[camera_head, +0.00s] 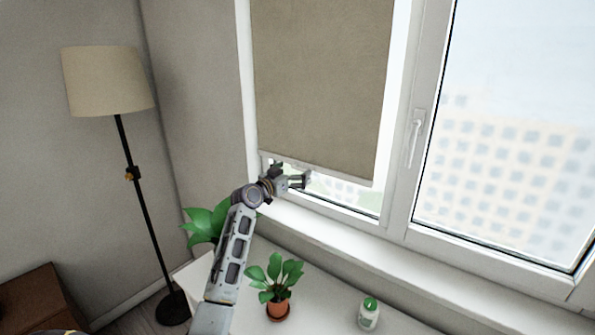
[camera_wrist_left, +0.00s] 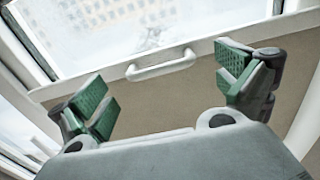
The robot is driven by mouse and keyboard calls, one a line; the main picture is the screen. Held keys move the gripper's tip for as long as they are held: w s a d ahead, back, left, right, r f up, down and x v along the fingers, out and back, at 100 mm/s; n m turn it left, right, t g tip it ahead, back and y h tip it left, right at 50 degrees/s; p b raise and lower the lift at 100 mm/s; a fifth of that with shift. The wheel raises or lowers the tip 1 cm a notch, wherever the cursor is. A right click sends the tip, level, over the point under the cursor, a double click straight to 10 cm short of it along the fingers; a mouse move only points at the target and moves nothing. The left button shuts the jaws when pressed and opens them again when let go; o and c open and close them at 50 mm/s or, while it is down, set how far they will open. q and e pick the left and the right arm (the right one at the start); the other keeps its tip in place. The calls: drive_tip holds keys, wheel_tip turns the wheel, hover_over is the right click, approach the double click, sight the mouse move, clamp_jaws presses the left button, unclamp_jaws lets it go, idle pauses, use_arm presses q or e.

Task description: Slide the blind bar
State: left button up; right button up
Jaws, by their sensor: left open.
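The tan roller blind (camera_head: 322,85) hangs over the left window pane, with a light blind bar (camera_head: 335,174) along its lower edge. In the left wrist view the blind bar (camera_wrist_left: 215,48) carries a small white handle (camera_wrist_left: 160,65). My left gripper (camera_head: 302,180) is at the left part of the bar in the head view. In the wrist view my left gripper (camera_wrist_left: 167,85) is open, its green-padded fingers wide apart on either side of the handle. The fingers are not closed on it; contact with the bar cannot be told. My right gripper is not in view.
A window handle (camera_head: 415,137) is on the frame to the right. A floor lamp (camera_head: 108,80) stands left.

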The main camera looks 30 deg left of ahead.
use_arm(q)
drive_tip(key=shift+w+d, duration=0.1)
drive_tip(key=shift+w, duration=0.85)
drive_tip(key=c, duration=1.5)
